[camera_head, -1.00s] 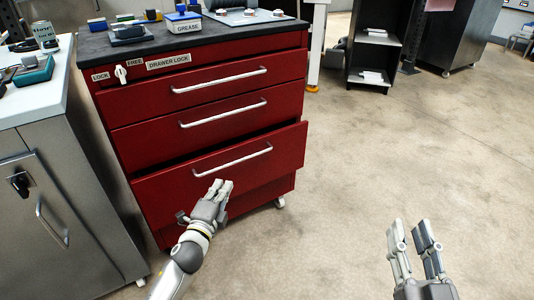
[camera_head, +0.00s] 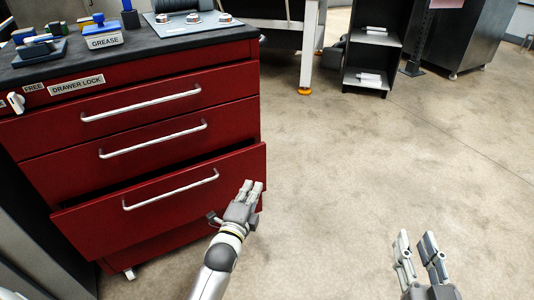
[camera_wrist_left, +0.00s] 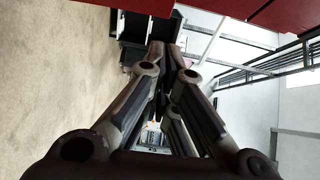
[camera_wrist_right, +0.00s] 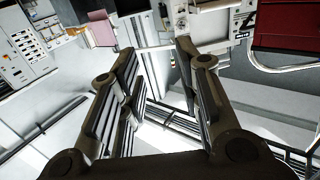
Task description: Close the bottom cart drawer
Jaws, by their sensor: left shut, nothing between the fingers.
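The red cart (camera_head: 150,75) stands at the left in the head view. Its bottom drawer (camera_head: 90,228) sticks out from the front, with a dark gap above its front panel and a silver handle (camera_head: 170,190). The two drawers above look flush. My left gripper (camera_head: 254,187) is shut and empty, in front of the right end of the bottom drawer's panel; I cannot tell whether it touches. A red panel edge (camera_wrist_left: 250,12) shows at the top of the left wrist view. My right gripper (camera_head: 415,238) is open and empty over the floor at the right.
The cart top carries a GREASE box (camera_head: 103,38) and a tray of parts (camera_head: 195,22). A drawer lock knob (camera_head: 15,101) is at the upper left. A dark shelf unit (camera_head: 372,50) stands behind. The floor (camera_head: 350,150) right of the cart is clear.

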